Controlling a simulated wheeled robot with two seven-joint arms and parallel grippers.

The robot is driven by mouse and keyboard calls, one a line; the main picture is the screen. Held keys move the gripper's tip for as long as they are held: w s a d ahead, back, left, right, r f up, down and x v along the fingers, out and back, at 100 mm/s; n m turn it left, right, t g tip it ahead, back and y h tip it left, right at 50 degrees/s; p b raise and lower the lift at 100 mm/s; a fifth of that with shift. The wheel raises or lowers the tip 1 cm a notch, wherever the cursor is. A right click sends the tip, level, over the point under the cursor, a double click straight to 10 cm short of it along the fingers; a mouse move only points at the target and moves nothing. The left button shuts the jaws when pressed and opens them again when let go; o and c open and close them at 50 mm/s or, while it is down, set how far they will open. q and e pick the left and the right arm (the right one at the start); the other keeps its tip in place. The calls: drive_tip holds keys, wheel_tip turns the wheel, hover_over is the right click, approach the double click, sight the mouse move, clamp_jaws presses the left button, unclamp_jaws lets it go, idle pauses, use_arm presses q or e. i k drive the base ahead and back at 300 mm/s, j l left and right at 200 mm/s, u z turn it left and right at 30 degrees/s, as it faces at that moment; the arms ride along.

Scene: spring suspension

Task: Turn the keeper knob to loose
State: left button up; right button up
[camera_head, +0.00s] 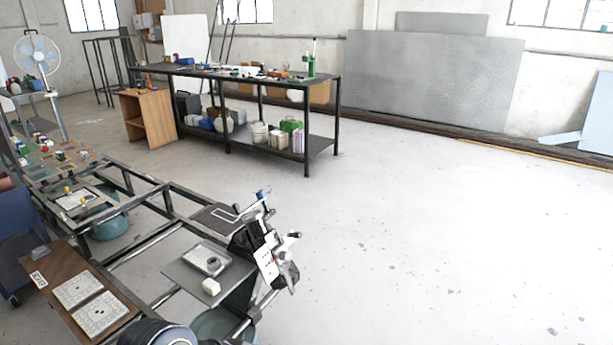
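A dark upright mechanism (247,243) stands at the right end of a low metal frame, at lower centre. A white label card (267,262) is on its front, and small pale handle-like parts (293,235) stick out on its right. Which part is the keeper knob, and how it is turned, is too small to tell. A bent metal rod with a blue part (262,194) is at its top. Neither of my grippers can be made out in this view. A dark rounded part, perhaps mine, shows at the bottom edge.
Left of the mechanism, a grey plate holds a metal tray (197,259) with a ring-shaped part and a white block (211,287). A brown board (63,268) with two pale panels lies at lower left. A long workbench (325,78) stands behind. The floor (440,240) to the right is clear.

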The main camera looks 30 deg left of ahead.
sight(261, 193)
drive_tip(key=i+u, duration=0.2)
drive_tip(key=i, duration=0.3)
drive_tip(key=i+l+u, duration=0.2)
drive_tip(key=i, duration=0.35)
drive_tip(key=i+u, duration=0.2)
drive_tip(key=u, duration=0.25)
drive_tip(key=i+l+u, duration=0.15)
drive_tip(key=u, duration=0.25)
drive_tip(key=i+l+u, duration=0.15)
drive_tip(key=u, duration=0.3)
drive_tip(key=i+l+u, duration=0.15)
drive_tip(key=u, duration=0.3)
drive_tip(key=i+l+u, duration=0.2)
drive_tip(key=u, duration=0.3)
drive_tip(key=i+l+u, duration=0.1)
drive_tip(key=l+u, duration=0.5)
drive_tip(key=u, duration=0.3)
drive_tip(key=l+u, duration=0.7)
drive_tip(key=u, duration=0.25)
